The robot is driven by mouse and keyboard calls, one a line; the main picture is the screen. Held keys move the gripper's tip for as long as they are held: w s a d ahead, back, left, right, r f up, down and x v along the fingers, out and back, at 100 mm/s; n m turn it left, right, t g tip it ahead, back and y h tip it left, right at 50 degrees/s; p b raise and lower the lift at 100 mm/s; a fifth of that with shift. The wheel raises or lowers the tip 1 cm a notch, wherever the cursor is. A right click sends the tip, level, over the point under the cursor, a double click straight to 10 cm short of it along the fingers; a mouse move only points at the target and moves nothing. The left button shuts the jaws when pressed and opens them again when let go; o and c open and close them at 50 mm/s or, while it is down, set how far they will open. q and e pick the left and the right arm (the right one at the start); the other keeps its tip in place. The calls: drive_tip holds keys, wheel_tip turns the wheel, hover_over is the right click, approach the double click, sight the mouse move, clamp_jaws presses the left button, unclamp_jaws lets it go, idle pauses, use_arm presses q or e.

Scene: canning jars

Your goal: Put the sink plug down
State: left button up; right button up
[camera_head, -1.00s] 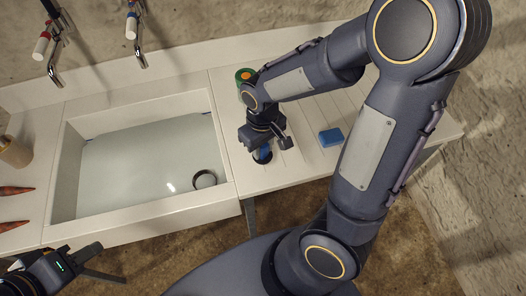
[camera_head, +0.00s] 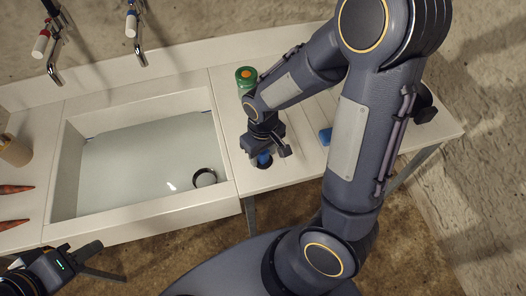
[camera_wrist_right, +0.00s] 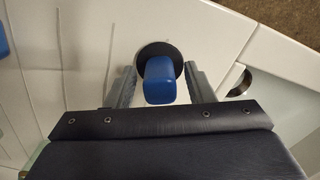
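The sink plug, a black disc with a blue handle (camera_head: 264,160), is at the white counter's surface right of the sink. In the right wrist view its blue handle (camera_wrist_right: 160,82) stands between my right gripper's fingers. My right gripper (camera_wrist_right: 160,88) is open around the handle, with a gap on both sides. In the head view this gripper (camera_head: 265,150) hangs low over the plug and hides part of it. My left gripper (camera_head: 92,248) is at the lower left, in front of the sink, away from the plug; its opening is unclear.
The sink (camera_head: 150,208) holds water and a dark ring (camera_head: 204,178). A green jar with an orange top (camera_head: 246,76) stands behind my right gripper. A blue block (camera_head: 326,136) is partly hidden by my right arm. Carrots (camera_head: 14,189) and a brown cup (camera_head: 14,151) are at left.

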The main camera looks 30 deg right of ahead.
drive_tip(key=shift+r+p, duration=0.4)
drive_tip(key=shift+r, duration=0.2)
wheel_tip(320, 180, up, 11)
drive_tip(key=s+r+m+t+y, duration=0.1)
drive_tip(key=s+r+t+y, duration=0.1)
drive_tip(key=s, duration=0.4)
drive_tip(key=s+a+r+m+t+y, duration=0.1)
drive_tip(key=s+r+m+t, duration=0.1)
drive_tip(key=s, duration=0.4)
drive_tip(key=shift+r+m+t+y, duration=0.3)
drive_tip(key=shift+t+y, duration=0.1)
drive_tip(key=shift+t, duration=0.4)
